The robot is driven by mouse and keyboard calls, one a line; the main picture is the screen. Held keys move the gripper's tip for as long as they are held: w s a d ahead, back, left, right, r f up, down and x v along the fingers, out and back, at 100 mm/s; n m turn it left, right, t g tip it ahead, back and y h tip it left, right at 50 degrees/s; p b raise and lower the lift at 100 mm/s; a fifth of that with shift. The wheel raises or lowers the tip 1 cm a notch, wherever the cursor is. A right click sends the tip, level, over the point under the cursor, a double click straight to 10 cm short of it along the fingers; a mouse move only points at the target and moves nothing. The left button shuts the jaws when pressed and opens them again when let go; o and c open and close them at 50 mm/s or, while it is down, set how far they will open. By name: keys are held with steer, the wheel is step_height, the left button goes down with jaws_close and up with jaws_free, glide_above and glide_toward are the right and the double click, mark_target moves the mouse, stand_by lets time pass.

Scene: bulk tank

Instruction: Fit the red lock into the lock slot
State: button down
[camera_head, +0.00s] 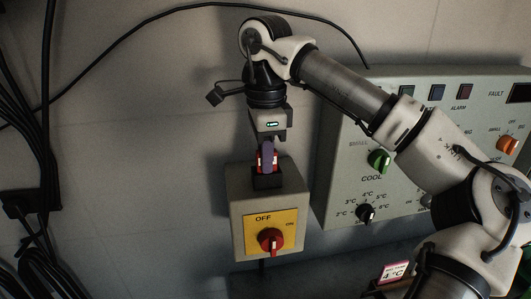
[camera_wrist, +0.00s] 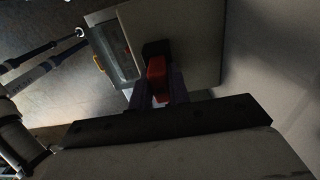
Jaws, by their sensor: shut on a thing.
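The red lock (camera_wrist: 156,68) is between the two fingers of my gripper (camera_wrist: 158,88), and the fingers are shut on it. In the head view my gripper (camera_head: 267,157) points down, with the red lock (camera_head: 260,161) showing at its fingertips. The lock is right at the black lock slot (camera_head: 268,181) on top of the grey switch box. In the wrist view the black slot (camera_wrist: 156,47) lies just beyond the lock's end. I cannot tell how deep the lock sits in it.
A large control panel (camera_head: 335,190) with a green knob (camera_head: 379,160) stands to the right, behind my arm. Black cables (camera_head: 50,120) hang at the left. The wall between is clear.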

steer(key=shift+f, duration=0.15)
steer(key=c, duration=1.3)
jaws_free()
steer(key=shift+o, duration=0.2)
step_height(320, 180, up, 14)
steer(key=p, duration=0.3)
steer(key=shift+p, duration=0.4)
steer(key=shift+f, duration=0.15)
